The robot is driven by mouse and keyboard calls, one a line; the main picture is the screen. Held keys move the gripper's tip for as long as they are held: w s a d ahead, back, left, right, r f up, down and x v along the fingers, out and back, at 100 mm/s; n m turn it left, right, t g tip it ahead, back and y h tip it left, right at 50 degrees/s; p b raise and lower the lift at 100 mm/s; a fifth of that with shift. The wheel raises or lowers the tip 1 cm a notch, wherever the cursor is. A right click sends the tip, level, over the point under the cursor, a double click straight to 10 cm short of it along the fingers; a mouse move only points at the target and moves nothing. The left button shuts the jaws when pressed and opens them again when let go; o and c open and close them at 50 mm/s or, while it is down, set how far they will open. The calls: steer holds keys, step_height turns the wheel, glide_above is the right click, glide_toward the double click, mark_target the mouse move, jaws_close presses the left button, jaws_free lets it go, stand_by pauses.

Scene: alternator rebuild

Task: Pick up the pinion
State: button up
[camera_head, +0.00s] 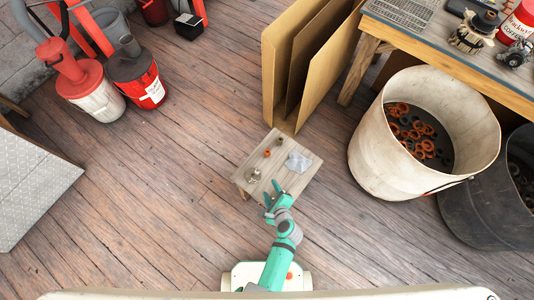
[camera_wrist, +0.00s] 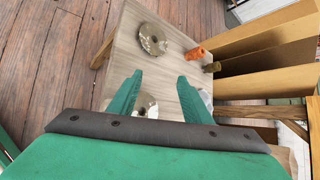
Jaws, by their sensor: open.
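My gripper (camera_head: 272,191) is open over the near edge of a small wooden table (camera_head: 310,172). In the wrist view its two green fingers (camera_wrist: 160,78) are spread, and a shiny metal disc (camera_wrist: 147,104) shows between and below them, partly hidden. A second round, grey metal part (camera_wrist: 152,38) lies flat farther along the table; it also shows in the head view (camera_head: 253,175). A small orange cylinder (camera_wrist: 194,53) and an olive-brass cylinder (camera_wrist: 211,67) stand apart near the table's edge. I cannot tell which part is the pinion.
A crumpled grey cloth or bag (camera_head: 299,162) lies on the small table. Cardboard sheets (camera_head: 300,65) stand just behind it. A white bucket of rings (camera_head: 372,150) and a workbench (camera_head: 440,45) are at the right. Red canisters (camera_head: 138,80) stand at upper left.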

mark_target(269, 154)
steer(key=w+d+m+y, duration=0.1)
steer(key=w+m, duration=0.1)
steer(key=w, duration=0.1)
steer(key=w+d+r+m+y, duration=0.1)
steer(key=w+m, duration=0.1)
steer(key=w, duration=0.1)
steer(key=w+d+m+y, duration=0.1)
steer(key=w+m, duration=0.1)
steer(key=w, duration=0.2)
steer(key=shift+d+r+t, duration=0.25)
steer(key=shift+t, duration=0.15)
steer(key=shift+w+r, duration=0.1)
steer(key=shift+w, duration=0.3)
steer(key=x, duration=0.4)
steer(key=shift+w+a, duration=0.15)
steer(key=shift+a, duration=0.3)
steer(key=x, duration=0.4)
steer(key=shift+w+d, duration=0.1)
steer(key=shift+w, duration=0.4)
steer(key=shift+w+a+f, duration=0.3)
steer(key=shift+w+f, duration=0.1)
steer(key=shift+f, duration=0.05)
jaws_close()
